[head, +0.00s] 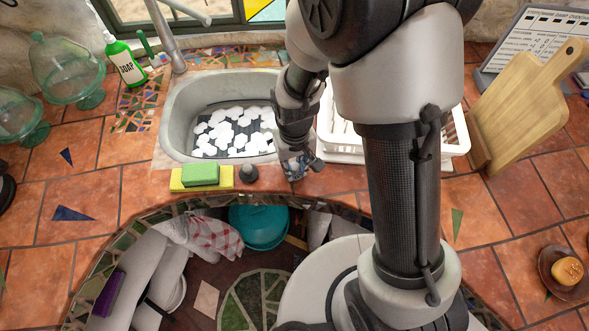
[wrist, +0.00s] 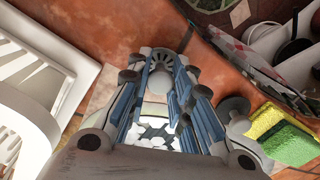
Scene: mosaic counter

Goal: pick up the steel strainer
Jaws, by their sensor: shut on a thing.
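The steel strainer (wrist: 161,62) is a small grey disc with radial slots, seen in the wrist view between the far ends of the fingers. My gripper (wrist: 163,80) is shut on it, with blue-grey finger links on either side. In the head view my gripper (head: 295,165) points down at the counter edge, just right of the sink's front corner. The strainer is too small and covered there to make out. I cannot tell whether it touches the counter.
A grey stopper (head: 249,174) stands close left of my gripper, beside a green and yellow sponge (head: 201,175). The sink (head: 172,125) holds white pieces. A white dish rack (head: 455,135) stands to the right. An open shelf lies below the counter edge.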

